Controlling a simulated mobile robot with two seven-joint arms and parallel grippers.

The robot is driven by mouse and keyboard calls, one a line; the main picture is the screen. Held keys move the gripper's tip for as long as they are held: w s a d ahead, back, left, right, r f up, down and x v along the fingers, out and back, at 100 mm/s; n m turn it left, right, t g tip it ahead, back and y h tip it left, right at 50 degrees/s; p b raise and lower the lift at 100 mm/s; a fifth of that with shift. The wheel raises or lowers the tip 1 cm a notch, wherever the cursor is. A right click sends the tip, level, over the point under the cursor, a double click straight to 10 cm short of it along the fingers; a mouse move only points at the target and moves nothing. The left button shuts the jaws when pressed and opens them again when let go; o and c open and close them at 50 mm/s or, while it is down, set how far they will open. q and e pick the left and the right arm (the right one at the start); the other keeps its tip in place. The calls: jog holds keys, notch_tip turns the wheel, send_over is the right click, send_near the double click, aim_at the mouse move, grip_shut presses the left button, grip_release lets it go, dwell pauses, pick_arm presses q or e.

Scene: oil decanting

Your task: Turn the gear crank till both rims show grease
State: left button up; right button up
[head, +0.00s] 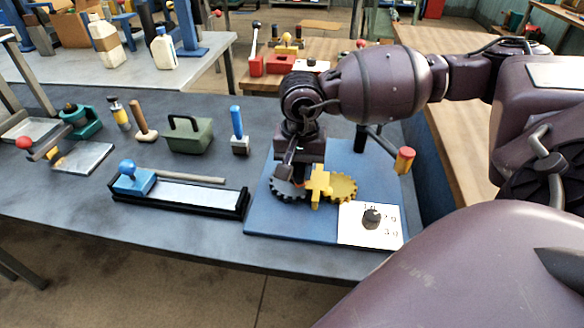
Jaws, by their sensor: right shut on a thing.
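A dark toothed gear (287,191) and a yellow toothed gear (342,188) sit side by side on a blue board (262,218). A yellow block (318,186) stands where they meet. My right gripper (297,172) points down over the dark gear and is shut on what seems to be the crank handle, mostly hidden by the fingers. Grease on the rims is too small to make out. My left gripper is out of view.
A red-ended dark lever (404,160) rises at the board's right. A white card with a dark knob (371,218) lies at its front. A black tray (228,208), a green box (190,135) and a blue-handled brush (238,130) stand to the left.

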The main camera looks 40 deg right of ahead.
jog(key=n, duration=0.1)
jog(key=n+b, duration=0.1)
jog(key=shift+s+d+f+n, duration=0.1)
jog(key=shift+d+f+n, duration=0.1)
jog(key=shift+d+n, duration=0.2)
jog(key=shift+d+n+b, duration=0.25)
jog(key=shift+n+b, duration=0.25)
jog(key=shift+n, duration=0.4)
jog(key=n, duration=0.1)
jog(key=n+b, duration=0.1)
jog(key=shift+d+n, duration=0.3)
jog(key=shift+d, duration=0.05)
jog(key=shift+d+r+n, duration=0.1)
jog(key=shift+d+n, duration=0.1)
jog(key=shift+n, duration=0.7)
jog(key=shift+w+d+n+b, duration=0.25)
jog(key=shift+n+b, duration=0.3)
jog(key=shift+n, duration=0.35)
jog(key=shift+w+r+n, duration=0.1)
jog(key=shift+n, duration=0.5)
jog(key=o, duration=0.9)
